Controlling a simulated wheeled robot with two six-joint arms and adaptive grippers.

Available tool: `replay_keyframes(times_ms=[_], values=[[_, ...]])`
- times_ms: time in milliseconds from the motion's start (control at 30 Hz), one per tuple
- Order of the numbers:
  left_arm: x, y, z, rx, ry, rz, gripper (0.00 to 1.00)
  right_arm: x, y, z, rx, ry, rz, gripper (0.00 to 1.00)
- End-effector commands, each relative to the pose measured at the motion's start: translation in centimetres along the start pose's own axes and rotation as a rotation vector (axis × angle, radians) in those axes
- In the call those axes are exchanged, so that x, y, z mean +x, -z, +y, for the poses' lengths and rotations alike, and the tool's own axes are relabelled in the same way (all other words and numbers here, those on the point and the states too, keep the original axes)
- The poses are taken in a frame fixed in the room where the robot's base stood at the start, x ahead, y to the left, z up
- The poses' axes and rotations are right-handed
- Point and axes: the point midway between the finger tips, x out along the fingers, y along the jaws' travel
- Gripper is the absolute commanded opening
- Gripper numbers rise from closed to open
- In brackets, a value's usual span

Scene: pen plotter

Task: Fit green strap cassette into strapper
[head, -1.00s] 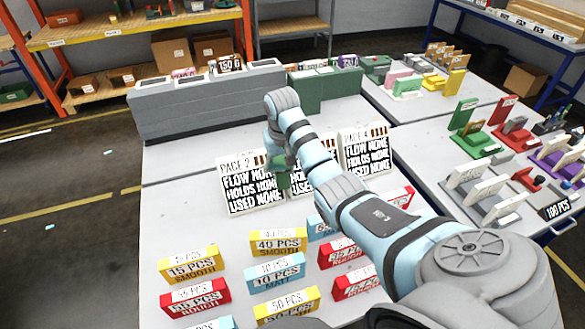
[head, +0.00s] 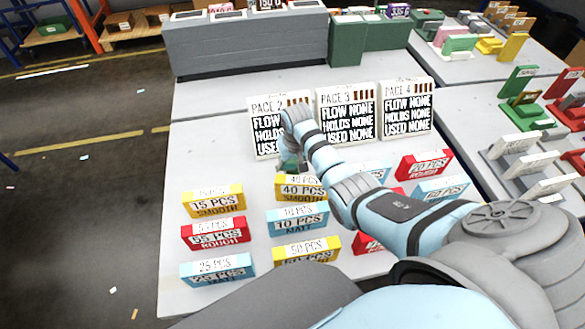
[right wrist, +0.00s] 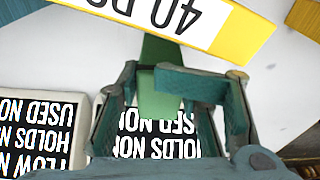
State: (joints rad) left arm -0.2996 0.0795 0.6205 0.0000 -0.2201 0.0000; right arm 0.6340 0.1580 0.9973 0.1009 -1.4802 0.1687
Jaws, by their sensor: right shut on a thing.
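My right gripper (head: 289,165) is low over the white table, between the PACE 2 board and the yellow 40 PCS box. In the right wrist view its fingers (right wrist: 165,90) are closed around a green piece (right wrist: 160,95), which looks like the green strap cassette. Part of the piece is hidden by the fingers, and I cannot tell whether it touches the table. My left gripper is not in view. I cannot tell which machine is the strapper.
The yellow 40 PCS box (head: 301,188) is close to the gripper. Several yellow, red and blue boxes stand in front. PACE boards (head: 346,117) stand behind. A long grey unit (head: 245,48) and a green unit (head: 347,43) line the back. The table's left side is clear.

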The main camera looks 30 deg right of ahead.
Motion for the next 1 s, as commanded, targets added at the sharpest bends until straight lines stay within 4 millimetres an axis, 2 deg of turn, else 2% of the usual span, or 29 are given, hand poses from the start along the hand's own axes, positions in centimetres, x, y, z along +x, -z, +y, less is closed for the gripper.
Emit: replay_keyframes(times_ms=[67, 367, 400, 500, 533, 867, 1000], values=[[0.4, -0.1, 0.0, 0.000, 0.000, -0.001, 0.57, 0.9, -0.1, 0.0, 0.000, 0.000, 0.001, 0.00], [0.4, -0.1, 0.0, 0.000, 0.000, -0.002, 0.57, 1.0, -0.1, 0.0, 0.000, 0.000, 0.001, 0.00], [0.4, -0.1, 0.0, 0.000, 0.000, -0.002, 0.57, 1.0, -0.1, 0.0, 0.000, 0.000, 0.001, 0.36], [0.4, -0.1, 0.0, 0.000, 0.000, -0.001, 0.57, 1.0, -0.1, 0.0, 0.000, 0.000, 0.001, 0.52], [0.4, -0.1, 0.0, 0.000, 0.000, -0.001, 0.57, 1.0, -0.2, 0.0, 0.000, 0.000, 0.000, 0.54], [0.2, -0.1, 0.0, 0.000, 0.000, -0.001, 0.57, 0.8, -0.1, 0.0, 0.000, 0.000, 0.000, 0.54], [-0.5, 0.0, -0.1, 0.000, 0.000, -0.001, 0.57, -0.7, 0.0, 0.0, 0.000, 0.001, 0.002, 0.54]])
